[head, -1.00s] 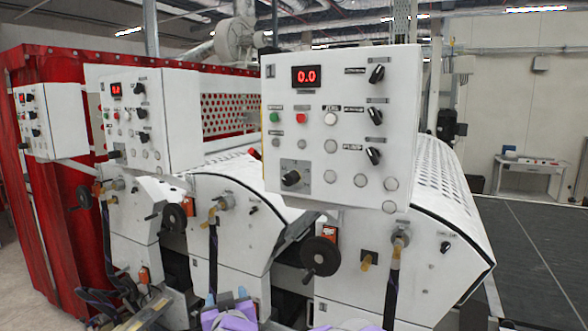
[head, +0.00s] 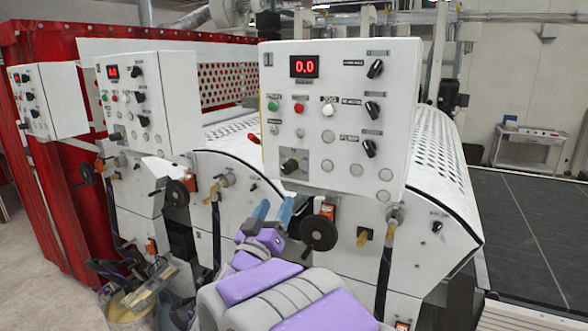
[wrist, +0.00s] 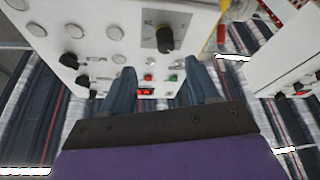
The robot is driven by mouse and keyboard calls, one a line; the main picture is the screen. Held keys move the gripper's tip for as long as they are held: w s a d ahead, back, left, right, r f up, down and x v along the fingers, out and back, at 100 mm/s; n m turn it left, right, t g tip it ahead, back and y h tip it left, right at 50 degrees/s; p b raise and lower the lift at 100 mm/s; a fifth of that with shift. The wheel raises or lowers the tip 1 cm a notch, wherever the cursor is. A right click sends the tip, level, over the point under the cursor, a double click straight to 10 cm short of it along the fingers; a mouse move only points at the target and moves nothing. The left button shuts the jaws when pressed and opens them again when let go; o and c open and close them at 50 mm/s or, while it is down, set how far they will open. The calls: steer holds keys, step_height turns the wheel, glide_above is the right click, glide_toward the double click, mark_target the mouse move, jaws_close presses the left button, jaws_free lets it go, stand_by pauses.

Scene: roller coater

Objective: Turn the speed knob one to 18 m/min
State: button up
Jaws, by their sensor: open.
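The nearest white control panel (head: 335,120) has a black knob (head: 290,166) on a grey plate at its lower left; I take this as speed knob one, though its scale is too small to read. A red display (head: 304,67) above reads 0.0. My gripper (head: 273,211) has blue fingers, spread apart and empty, below and slightly left of the knob, not touching it. In the wrist view, which looks upside down, the knob (wrist: 165,40) lies beyond the open fingers (wrist: 162,85), between their lines. The display (wrist: 146,91) shows there too.
Black switches (head: 371,110) line the panel's right side, with green, red and white buttons (head: 300,108) at left. A black handwheel (head: 318,233) and orange box stand just right of my gripper. Similar panels (head: 145,100) stand further left.

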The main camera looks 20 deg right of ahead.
mark_target(287, 172)
steer(key=p+x, duration=0.1)
steer(key=x, duration=1.2)
steer(key=shift+r, duration=0.1)
steer(key=shift+a+r, duration=0.1)
steer(key=shift+r, duration=0.05)
steer(key=shift+w+a, duration=0.35)
steer(key=shift+a, duration=0.5)
steer(key=shift+s+a+r+t, duration=0.1)
steer(key=shift+a+t, duration=0.2)
steer(key=shift+a, duration=0.2)
steer(key=shift+d, duration=0.1)
steer(key=shift+c, duration=0.8)
steer(key=shift+d, duration=0.8)
steer(key=shift+c, duration=1.4)
steer(key=shift+d, duration=0.15)
steer(key=shift+c, duration=0.8)
steer(key=c, duration=0.4)
steer(key=shift+o, duration=0.2)
